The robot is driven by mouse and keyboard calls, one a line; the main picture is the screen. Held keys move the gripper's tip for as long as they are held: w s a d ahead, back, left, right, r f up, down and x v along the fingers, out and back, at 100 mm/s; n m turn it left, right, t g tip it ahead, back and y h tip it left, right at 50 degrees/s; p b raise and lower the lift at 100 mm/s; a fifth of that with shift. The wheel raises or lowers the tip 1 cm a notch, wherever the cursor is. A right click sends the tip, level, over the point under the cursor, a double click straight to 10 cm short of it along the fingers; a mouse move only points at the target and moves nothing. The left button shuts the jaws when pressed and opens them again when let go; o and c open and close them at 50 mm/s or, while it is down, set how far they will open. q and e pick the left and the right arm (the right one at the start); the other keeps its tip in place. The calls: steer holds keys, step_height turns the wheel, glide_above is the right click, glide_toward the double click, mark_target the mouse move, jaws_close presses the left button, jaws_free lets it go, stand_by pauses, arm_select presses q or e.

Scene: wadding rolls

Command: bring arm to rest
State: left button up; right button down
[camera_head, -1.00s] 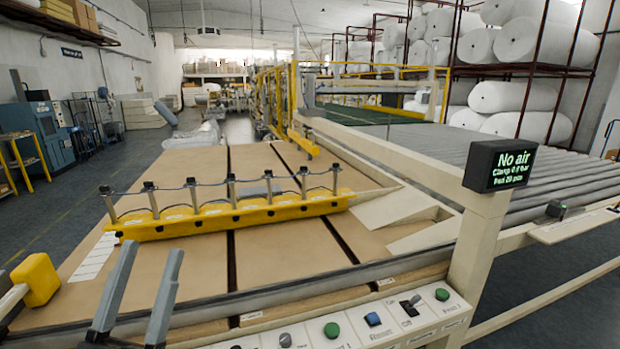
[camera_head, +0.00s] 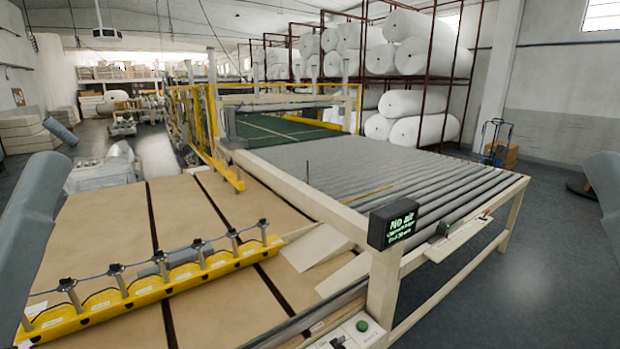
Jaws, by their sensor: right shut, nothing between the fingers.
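A grey part of mine stands at the left edge; no fingers of my left gripper can be made out there. The yellow clamp bar (camera_head: 150,283) with several grey posts lies across the brown boards (camera_head: 100,235) at lower left. No gripper touches it.
A dark display (camera_head: 393,224) reading "No air" tops a cream post at the table's corner. Grey rollers (camera_head: 360,160) fill the middle. A rack of white rolls (camera_head: 405,55) stands behind. Open floor (camera_head: 540,240) lies at right, with a blue hand truck (camera_head: 497,142) farther back.

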arm_select(q)
step_height(320, 180, up, 19)
steer(key=p, duration=1.5)
arm_select(e)
step_height(320, 180, up, 19)
